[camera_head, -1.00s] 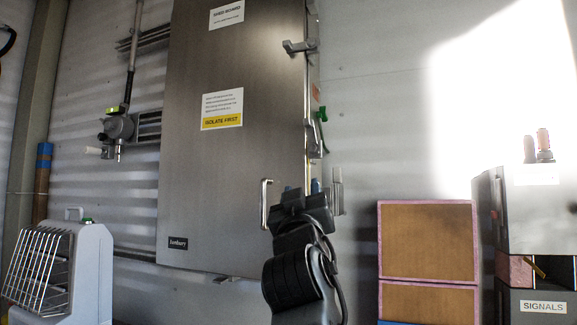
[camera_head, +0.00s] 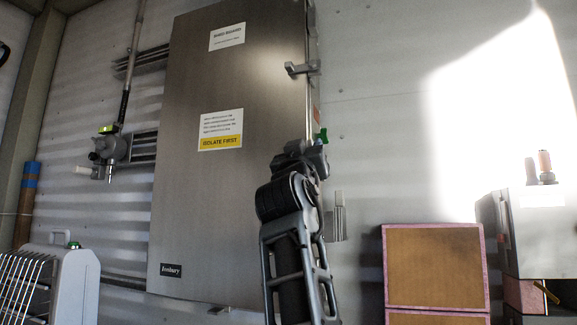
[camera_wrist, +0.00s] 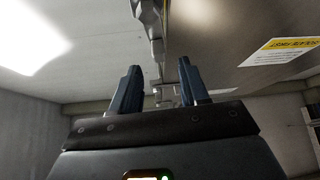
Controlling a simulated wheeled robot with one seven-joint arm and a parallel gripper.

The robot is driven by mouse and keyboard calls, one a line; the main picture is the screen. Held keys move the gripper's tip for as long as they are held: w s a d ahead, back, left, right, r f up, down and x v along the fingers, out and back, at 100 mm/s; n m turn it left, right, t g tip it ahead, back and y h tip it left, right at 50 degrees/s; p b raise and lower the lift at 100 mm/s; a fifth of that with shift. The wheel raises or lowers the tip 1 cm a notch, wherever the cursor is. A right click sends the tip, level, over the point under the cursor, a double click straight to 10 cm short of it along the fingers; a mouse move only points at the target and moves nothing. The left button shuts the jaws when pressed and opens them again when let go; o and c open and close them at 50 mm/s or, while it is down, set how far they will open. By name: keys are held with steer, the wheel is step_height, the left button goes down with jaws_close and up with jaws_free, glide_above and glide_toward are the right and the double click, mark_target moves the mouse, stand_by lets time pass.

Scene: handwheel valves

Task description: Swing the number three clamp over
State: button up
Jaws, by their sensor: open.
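A tall grey metal cabinet (camera_head: 200,200) hangs on the wall, with clamps along its right edge. An upper clamp (camera_head: 302,68) has a grey arm lying across the door edge. Lower on the edge, a green-tipped part (camera_head: 321,135) shows just above my gripper. No number is readable on any clamp, so I cannot tell which is number three. My gripper (camera_head: 302,152) is at the right door edge and hides what is behind it. In the wrist view my gripper (camera_wrist: 160,85) is open and empty, its blue-grey fingers apart, with edge hardware (camera_wrist: 155,30) showing beyond and between them.
A valve fitting (camera_head: 108,147) and pipe are left of the cabinet. A white heater (camera_head: 75,285) stands at lower left. A pink-edged brown panel (camera_head: 435,265) and a grey box (camera_head: 540,230) stand at lower right. The wall right of the cabinet is mostly clear.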

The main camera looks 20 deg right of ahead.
mark_target(309, 142)
steer(key=p+x, duration=0.1)
steer(key=x, duration=0.3)
steer(key=shift+s+r, duration=0.1)
jaws_close()
stand_by(0.5)
